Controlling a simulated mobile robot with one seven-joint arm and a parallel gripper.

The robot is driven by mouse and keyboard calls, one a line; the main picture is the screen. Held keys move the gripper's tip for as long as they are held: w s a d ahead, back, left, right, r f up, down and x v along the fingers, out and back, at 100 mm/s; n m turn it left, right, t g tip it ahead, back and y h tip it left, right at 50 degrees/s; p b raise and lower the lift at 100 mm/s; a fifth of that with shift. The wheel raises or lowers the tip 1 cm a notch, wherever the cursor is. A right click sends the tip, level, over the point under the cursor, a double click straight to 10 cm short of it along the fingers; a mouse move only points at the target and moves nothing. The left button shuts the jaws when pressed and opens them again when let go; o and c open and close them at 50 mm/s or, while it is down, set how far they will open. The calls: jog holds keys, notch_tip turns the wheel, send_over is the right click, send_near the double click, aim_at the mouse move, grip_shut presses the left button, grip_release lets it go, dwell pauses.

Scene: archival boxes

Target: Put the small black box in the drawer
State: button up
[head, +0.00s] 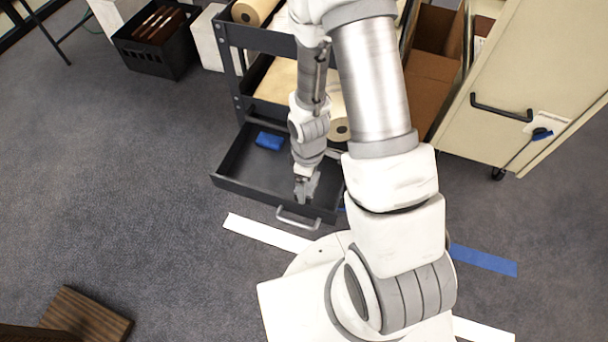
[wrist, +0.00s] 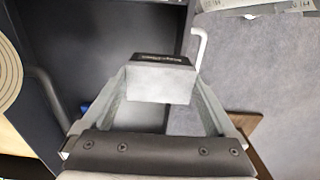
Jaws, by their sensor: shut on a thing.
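The drawer (head: 240,168) is dark grey and pulled open at the bottom of a dark cart, with a light bar handle at its front. My gripper (head: 305,188) points down over the right part of the drawer, near its front. In the wrist view my gripper (wrist: 160,78) is shut on the small black box (wrist: 160,60). The box shows a dark face with pale lettering, and a pale grey surface lies below it between the fingers. In the head view I cannot make out the box. I cannot tell how high it is above the drawer floor.
A blue item (head: 269,140) lies at the back of the drawer. The drawer's left part is bare. A cream cabinet (head: 520,80) stands at the right, and a black crate (head: 155,42) is at the back left. The carpet left of the drawer is clear.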

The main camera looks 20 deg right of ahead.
jog(key=w+f, duration=0.1)
jog(key=w, duration=0.1)
jog(key=w+d+f+b, duration=0.1)
jog(key=w, duration=0.1)
jog(key=w+f, duration=0.2)
jog(key=shift+w+d+b, duration=0.1)
jog(key=shift+d+b, duration=0.2)
jog(key=shift+d, duration=0.1)
jog(key=shift+f+b, duration=0.9)
jog(key=shift+f, duration=1)
jog(key=shift+f, duration=0.15)
jog(key=o, duration=1)
notch_tip(320, 180, up, 12)
jog(key=p, duration=0.5)
